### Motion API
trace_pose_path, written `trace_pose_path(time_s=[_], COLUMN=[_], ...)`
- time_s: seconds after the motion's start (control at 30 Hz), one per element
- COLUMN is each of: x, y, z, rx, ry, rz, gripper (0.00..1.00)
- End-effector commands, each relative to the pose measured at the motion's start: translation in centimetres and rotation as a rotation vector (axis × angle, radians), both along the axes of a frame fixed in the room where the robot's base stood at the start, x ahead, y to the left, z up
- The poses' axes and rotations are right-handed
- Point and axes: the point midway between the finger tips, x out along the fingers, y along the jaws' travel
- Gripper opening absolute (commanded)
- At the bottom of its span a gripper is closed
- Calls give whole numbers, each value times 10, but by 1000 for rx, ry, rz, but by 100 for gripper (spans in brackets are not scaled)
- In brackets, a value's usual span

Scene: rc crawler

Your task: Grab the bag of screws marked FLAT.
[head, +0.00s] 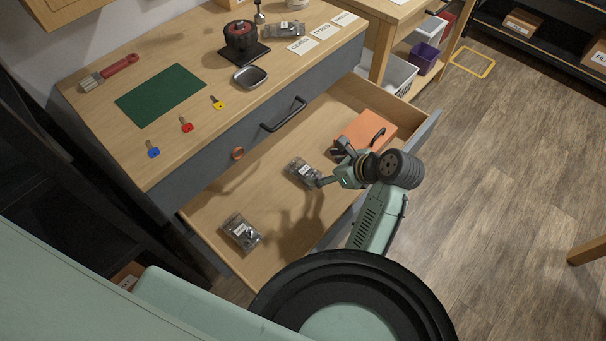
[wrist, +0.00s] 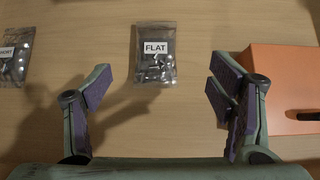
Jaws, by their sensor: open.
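The bag of screws marked FLAT (wrist: 156,66) lies flat on the floor of the open drawer. It is a clear bag with a white label, and it also shows in the head view (head: 302,172). My gripper (wrist: 155,92) is open and empty in the wrist view, its two fingers spread wider than the bag. The bag lies just beyond the fingertips, roughly centred between them. In the head view my gripper (head: 328,167) is above the drawer, close to the bag.
A second labelled bag (head: 242,232) lies in the drawer, partly seen at the wrist view's left edge (wrist: 14,56). An orange box (head: 366,130) sits right of my gripper. The drawer handle (head: 284,115) and worktop stand behind. Bare drawer floor lies between the bags.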

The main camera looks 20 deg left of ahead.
Motion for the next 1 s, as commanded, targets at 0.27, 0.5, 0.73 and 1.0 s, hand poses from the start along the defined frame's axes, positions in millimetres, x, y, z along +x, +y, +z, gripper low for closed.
trace_pose_path(time_s=[0.27, 0.5, 0.73, 1.0], x=[7, 6, 12, 12], y=[22, 41, 56, 57], z=[-23, -45, -62, -63], rx=[-3, -2, -1, -1], ry=[-1, 2, -4, -4], rz=[1, 3, 0, 0], gripper=[76, 76, 76, 73])
